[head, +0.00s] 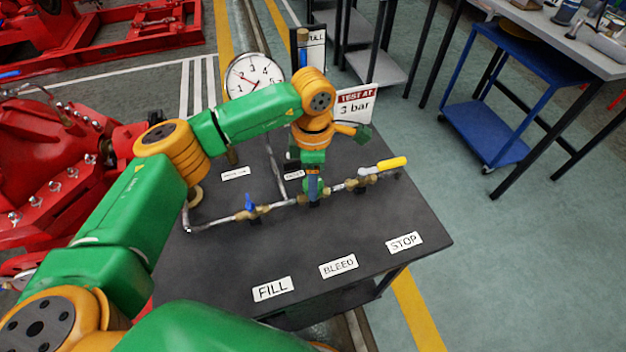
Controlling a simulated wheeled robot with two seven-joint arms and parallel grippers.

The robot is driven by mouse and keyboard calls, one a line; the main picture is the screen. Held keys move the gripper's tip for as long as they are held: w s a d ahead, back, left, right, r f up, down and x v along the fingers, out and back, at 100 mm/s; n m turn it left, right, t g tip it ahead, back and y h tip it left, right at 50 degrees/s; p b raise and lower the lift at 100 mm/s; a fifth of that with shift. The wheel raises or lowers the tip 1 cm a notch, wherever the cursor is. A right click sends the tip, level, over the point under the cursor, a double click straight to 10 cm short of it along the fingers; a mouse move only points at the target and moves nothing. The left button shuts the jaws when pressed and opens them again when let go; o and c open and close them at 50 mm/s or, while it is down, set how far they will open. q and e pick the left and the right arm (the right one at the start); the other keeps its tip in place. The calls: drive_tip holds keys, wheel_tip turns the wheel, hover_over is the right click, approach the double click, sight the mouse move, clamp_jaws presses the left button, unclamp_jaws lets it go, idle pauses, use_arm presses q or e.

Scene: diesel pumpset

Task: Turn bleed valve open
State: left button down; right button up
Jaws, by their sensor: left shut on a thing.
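My left gripper (313,197) points down at the middle of the pipe on the dark bench, in line with the BLEED label (339,265). It is shut on the bleed valve's handle, which is mostly hidden by the fingers, so its angle cannot be told. The brass pipe fittings (337,188) show beside the fingers. A valve with a blue handle (249,202) stands to the left on the same pipe, and one with a yellow handle (391,164) to the right. My right gripper is not in view.
The black bench top (375,215) is clear in front of the pipe. A dial gauge (252,76) and a "TEST AT 3 bar" sign (356,104) stand behind. Red machinery (60,175) is at left; a blue trolley (485,130) is at right.

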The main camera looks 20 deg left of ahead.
use_arm(q)
drive_tip(key=shift+n, duration=1)
drive_tip(key=shift+c, duration=1.2)
unclamp_jaws()
wheel_tip(320, 180, up, 7)
drive_tip(key=shift+r+b, duration=0.1)
drive_tip(key=shift+b, duration=0.7)
